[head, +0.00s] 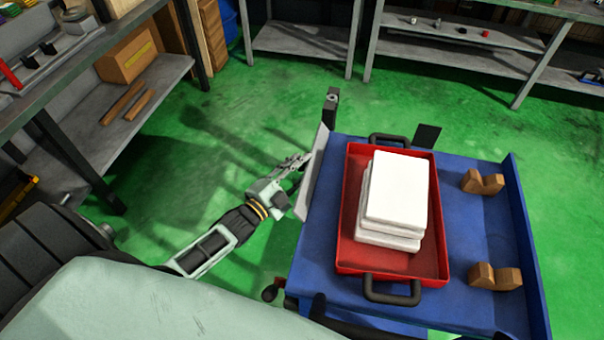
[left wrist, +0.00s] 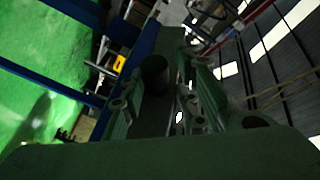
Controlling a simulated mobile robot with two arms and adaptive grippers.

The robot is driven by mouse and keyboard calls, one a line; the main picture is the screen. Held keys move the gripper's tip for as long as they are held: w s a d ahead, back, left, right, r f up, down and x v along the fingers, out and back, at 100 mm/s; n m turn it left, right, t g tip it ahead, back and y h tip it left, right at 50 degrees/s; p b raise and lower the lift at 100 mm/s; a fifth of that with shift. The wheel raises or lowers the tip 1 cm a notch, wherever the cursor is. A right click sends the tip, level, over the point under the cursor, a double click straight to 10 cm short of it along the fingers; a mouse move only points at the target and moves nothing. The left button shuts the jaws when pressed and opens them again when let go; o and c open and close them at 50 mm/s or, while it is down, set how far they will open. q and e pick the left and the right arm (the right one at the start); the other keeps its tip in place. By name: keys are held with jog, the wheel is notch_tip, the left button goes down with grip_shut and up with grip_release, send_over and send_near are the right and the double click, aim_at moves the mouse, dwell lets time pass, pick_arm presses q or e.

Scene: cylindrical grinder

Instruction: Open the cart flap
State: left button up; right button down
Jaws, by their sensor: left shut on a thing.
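The blue cart (head: 467,225) stands at the front right on the green floor. Its grey flap (head: 314,180) is a narrow panel along the cart's left edge, tilted up from the deck. My left gripper (head: 301,162) reaches in from the left and is shut on the flap near its far part. In the left wrist view my left gripper's fingers (left wrist: 170,92) lie on both sides of a dark plate-like part; the picture is dark there and its details are hard to tell. My right gripper is not in view.
A red tray (head: 345,256) with stacked white blocks (head: 397,188) sits on the cart. Two brown V-shaped blocks (head: 495,277) stand right of it. A dark post (head: 331,106) rises at the cart's back-left corner. Shelves (head: 463,61) line the back; the floor (head: 180,160) at left is clear.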

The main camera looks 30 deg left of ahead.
pick_arm(q)
jog(key=f+n+t+b, duration=0.1)
jog(key=n+b, duration=0.1)
jog(key=f+n+b, duration=0.1)
jog(key=n+b, duration=0.1)
jog(key=f+n+t+y+b, duration=0.1)
jog(key=n+b, duration=0.1)
jog(key=shift+s+d+f+t+b, duration=0.2)
jog(key=shift+d+f+t+b, duration=0.1)
jog(key=shift+d+f, duration=0.1)
jog(key=shift+n, duration=0.3)
jog(key=o, duration=1)
jog(key=shift+r, duration=0.1)
jog(key=shift+c, duration=0.2)
jog(key=shift+w+r, duration=0.15)
jog(key=shift+r, duration=0.2)
